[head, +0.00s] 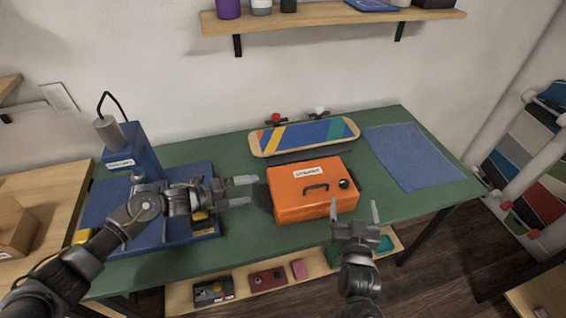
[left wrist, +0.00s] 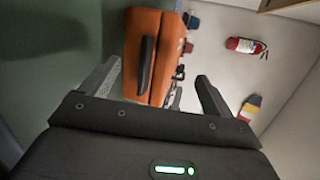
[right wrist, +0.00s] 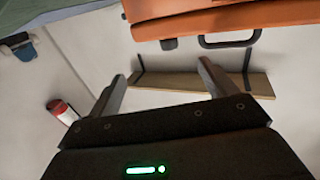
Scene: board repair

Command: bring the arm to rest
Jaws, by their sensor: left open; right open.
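My left gripper (head: 246,191) is open and empty in the head view, above the green table just left of the orange toolbox (head: 291,204). In the left wrist view the toolbox (left wrist: 165,50) shows between and beyond the open fingers (left wrist: 155,88). My right gripper (head: 354,211) is open and empty, its fingers pointing up in the head view, at the front right of the toolbox near the table's front edge. In the right wrist view the toolbox (right wrist: 230,18) lies beyond the open fingers (right wrist: 165,82), apart from them.
A blue press-like machine (head: 133,155) stands at the table's left. A striped skateboard deck (head: 304,136) sits behind the toolbox. A blue mat (head: 412,155) lies at the right on the green table (head: 372,202). A lower shelf (head: 245,282) holds small items. A wall shelf (head: 330,15) hangs above.

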